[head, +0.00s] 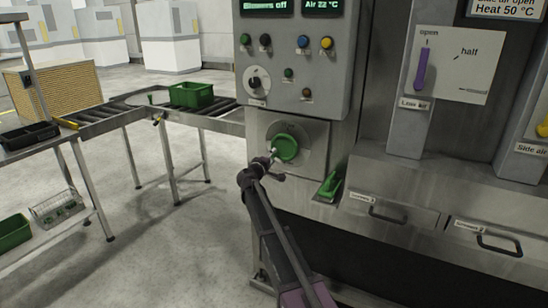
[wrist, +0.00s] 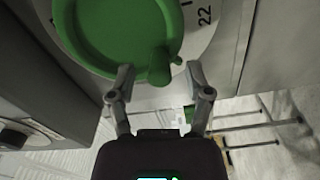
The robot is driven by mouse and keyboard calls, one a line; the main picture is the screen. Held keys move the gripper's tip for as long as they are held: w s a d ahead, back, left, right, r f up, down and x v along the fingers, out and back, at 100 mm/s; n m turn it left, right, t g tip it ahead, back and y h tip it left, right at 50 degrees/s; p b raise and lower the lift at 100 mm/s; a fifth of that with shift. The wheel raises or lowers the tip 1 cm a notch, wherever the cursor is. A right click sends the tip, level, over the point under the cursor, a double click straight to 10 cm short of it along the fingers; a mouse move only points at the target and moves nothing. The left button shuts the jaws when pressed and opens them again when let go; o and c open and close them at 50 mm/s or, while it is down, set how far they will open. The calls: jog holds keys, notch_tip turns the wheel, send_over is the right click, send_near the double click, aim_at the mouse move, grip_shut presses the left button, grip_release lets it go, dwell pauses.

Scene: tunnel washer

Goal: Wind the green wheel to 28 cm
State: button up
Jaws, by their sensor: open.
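The green wheel (head: 285,147) sits on a round dial plate on the grey machine front, below the button panel. In the wrist view the wheel (wrist: 112,30) fills the upper left, with a green handle knob (wrist: 159,66) at its lower right edge. The number 22 shows on the pale dial (wrist: 203,18) beside it. My gripper (head: 268,165) is at the wheel's lower left in the head view. In the wrist view my gripper (wrist: 160,80) is open, its fingertips on either side of the knob. I cannot tell whether either finger touches it.
A green lever (head: 330,186) juts out right of the wheel, above drawers with dark handles (head: 388,213). A purple lever (head: 422,70) is higher up, at open. A roller conveyor with a green crate (head: 191,95) stands at left. Floor (head: 170,240) is clear at lower left.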

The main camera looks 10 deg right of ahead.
jog(key=v, duration=1)
jog(key=shift+s, duration=0.2)
jog(key=shift+a, duration=0.15)
jog(key=s+d+f+m+g+y, duration=0.1)
jog(key=s+d+f+m+g, duration=0.25)
jog(key=s+d+f, duration=0.35)
jog(key=s+d+f+m+g+y, duration=0.1)
jog(key=s+d+f+m+g, duration=0.3)
jog(key=s, duration=0.5)
jog(key=s+f+g+y, duration=0.3)
jog(key=s+y, duration=0.1)
jog(key=s, duration=0.6)
jog(key=s+a+f+m+g+y, duration=0.1)
jog(key=s+f+g+y, duration=0.3)
jog(key=s, duration=0.7)
jog(key=shift+s+a+f+y, duration=0.2)
jog(key=shift+f+y, duration=0.1)
